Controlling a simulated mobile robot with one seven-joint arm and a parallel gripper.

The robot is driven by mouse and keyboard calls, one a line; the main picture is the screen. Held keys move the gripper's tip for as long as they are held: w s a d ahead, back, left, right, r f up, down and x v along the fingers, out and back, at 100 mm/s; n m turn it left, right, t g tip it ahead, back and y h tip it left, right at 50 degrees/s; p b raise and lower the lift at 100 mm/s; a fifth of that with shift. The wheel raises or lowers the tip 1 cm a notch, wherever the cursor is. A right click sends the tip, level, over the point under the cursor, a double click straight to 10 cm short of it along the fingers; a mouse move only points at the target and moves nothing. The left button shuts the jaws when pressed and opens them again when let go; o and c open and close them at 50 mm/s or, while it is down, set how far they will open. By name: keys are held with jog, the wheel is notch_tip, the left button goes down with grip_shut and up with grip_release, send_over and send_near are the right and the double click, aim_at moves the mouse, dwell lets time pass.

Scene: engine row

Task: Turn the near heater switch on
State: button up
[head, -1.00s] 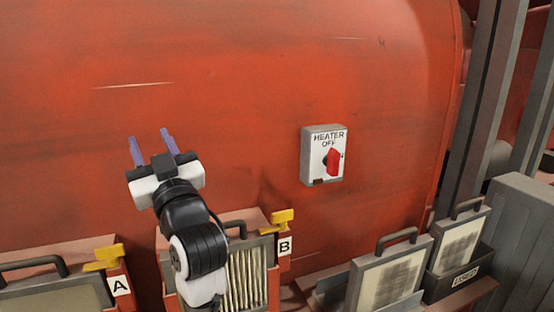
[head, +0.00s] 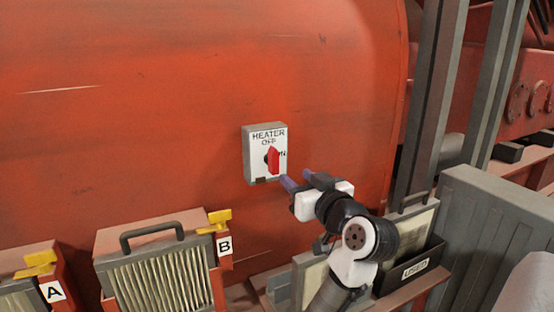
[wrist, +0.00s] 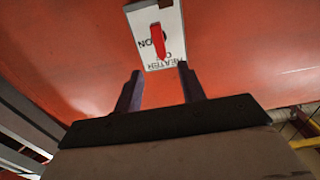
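The heater switch box (head: 252,155) is mounted on the red engine wall, with a white face lettered HEATER and OFF. Its red knob (head: 274,160) stands about upright, beside partly covered lettering at its right. My gripper (head: 289,184) is just right of and below the box, apart from the knob. In the wrist view the box face (wrist: 172,44) appears upside down, with the red knob (wrist: 157,42) beyond my two spread fingers (wrist: 160,88). The gripper is open and nothing is between the fingers.
Filter housings with yellow latches, marked A (head: 54,291) and B (head: 224,243), stand below left. A bin labelled USED (head: 414,269) with filters is below my arm. A grey post (head: 428,110) and a grey cabinet (head: 490,225) stand at right. The wall left of the box is clear.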

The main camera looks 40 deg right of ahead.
aim_at(276, 160)
jog(key=p+x, duration=0.2)
jog(key=x, duration=0.9)
jog(key=shift+w+d+p, duration=0.1)
jog(key=shift+p, duration=0.2)
grip_shut()
